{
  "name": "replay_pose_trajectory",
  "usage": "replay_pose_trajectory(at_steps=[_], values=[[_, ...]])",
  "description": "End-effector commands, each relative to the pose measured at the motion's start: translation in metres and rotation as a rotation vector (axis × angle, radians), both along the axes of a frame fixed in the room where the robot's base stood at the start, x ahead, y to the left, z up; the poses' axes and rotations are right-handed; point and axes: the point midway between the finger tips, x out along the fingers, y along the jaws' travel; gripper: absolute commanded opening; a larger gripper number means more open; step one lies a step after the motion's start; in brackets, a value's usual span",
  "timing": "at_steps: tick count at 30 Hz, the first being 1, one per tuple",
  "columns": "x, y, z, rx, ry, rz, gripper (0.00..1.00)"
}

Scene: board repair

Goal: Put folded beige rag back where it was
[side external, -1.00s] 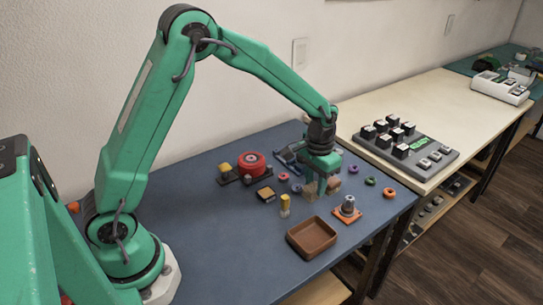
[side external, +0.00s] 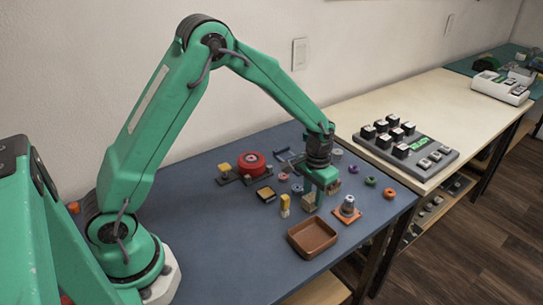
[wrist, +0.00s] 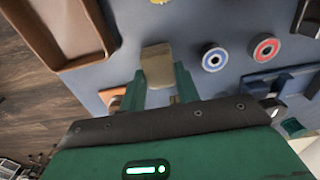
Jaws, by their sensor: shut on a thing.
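My gripper (side external: 320,195) is shut on the folded beige rag (side external: 309,201), low over the blue table. In the wrist view the rag (wrist: 157,57) sits between the two green fingers (wrist: 160,75) and sticks out past their tips. I cannot tell whether its underside touches the table. The fingers hide part of the rag.
A brown tray (side external: 313,249) lies in front, near the table's edge. An orange plate with a grey cone (side external: 348,207) is close on the right. A yellow-topped item (side external: 285,203) is close on the left. Several coloured rings, including an orange one (side external: 389,193), lie around.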

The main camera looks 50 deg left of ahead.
Motion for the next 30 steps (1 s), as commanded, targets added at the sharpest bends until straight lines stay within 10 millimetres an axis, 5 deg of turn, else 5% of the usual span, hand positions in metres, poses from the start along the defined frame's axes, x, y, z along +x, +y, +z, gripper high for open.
replay_pose_trajectory(at_steps=[6,7,10,23,30], values=[[0.000,0.000,-0.003,0.000,0.000,0.000,0.14],[0.000,0.000,-0.003,0.000,0.000,0.000,0.38],[0.000,0.000,-0.003,0.000,0.000,0.000,0.54],[0.000,0.000,0.002,0.000,-0.001,0.000,0.54],[0.001,0.000,0.024,0.000,-0.004,0.000,0.54]])
